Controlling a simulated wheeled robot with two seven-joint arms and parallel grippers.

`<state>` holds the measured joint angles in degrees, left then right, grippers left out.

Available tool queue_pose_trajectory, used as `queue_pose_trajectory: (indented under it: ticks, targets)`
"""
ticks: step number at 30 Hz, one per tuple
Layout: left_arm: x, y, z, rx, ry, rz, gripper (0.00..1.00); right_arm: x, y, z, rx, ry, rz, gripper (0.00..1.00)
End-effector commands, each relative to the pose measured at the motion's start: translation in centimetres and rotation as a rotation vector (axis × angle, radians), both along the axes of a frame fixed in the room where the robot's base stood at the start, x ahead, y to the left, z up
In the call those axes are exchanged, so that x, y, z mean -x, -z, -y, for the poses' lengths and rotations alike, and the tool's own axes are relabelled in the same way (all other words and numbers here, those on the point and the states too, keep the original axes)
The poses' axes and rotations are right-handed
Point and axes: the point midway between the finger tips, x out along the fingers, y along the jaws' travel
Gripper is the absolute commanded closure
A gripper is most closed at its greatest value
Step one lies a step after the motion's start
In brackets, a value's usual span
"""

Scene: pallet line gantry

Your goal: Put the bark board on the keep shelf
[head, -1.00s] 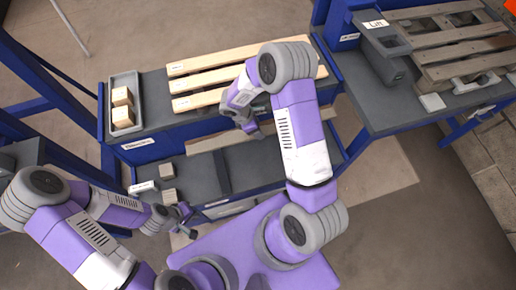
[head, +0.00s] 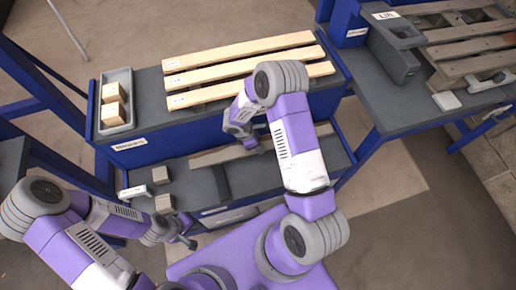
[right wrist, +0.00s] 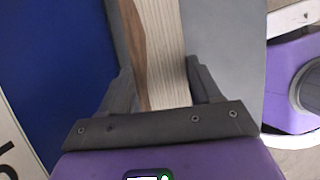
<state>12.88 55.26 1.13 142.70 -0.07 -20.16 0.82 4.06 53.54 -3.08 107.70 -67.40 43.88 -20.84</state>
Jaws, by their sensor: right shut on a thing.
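The bark board (head: 220,155) is a long pale plank; in the right wrist view the board (right wrist: 165,50) shows a brown bark strip along its left edge. My right gripper (right wrist: 158,85) is shut on it, one finger at each side. In the head view my right gripper (head: 258,145) is partly hidden by its own arm. The board lies along the back of the grey lower shelf (head: 265,180); I cannot tell whether it touches. My left gripper (head: 188,242) is low at the left, clear of the board, its jaw opening unclear.
Above the shelf, a blue-fronted bench holds pale pallet slats (head: 245,62) and a grey tray (head: 116,125) with wooden blocks. Two small blocks (head: 161,175) stand on the lower shelf's left, beside a dark divider (head: 222,183). A weathered pallet (head: 470,50) lies on the right bench.

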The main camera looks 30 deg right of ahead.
Motion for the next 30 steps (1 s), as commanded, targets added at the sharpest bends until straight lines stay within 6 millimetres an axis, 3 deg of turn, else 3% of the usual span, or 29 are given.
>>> queue_pose_trajectory:
  ticks: [7, 17, 18, 21, 23, 30]
  targets:
    - [0.0, 1.3, 0.0, 0.000, 0.000, 0.000, 1.00, 0.0, 3.4, 0.0, -0.001, -0.001, -0.001, 0.77]
    - [0.0, 1.4, 0.0, 0.000, 0.000, 0.000, 1.00, 0.0, 3.6, 0.0, 0.000, -0.001, 0.001, 0.77]
    - [0.0, 1.5, 0.0, 0.000, 0.000, 0.000, 1.00, 0.0, 3.7, 0.0, -0.001, -0.001, 0.000, 0.35]
    - [0.0, 1.4, 0.0, 0.000, 0.000, 0.000, 1.00, 0.0, 3.6, 0.0, -0.001, -0.001, 0.000, 0.20]
    - [0.0, 1.4, 0.0, 0.000, 0.000, 0.000, 1.00, 0.0, 3.6, 0.0, -0.001, -0.001, 0.000, 0.11]
    - [0.0, 1.4, 0.0, 0.000, 0.000, 0.000, 1.00, 0.0, 3.6, 0.0, -0.001, -0.001, 0.000, 0.11]
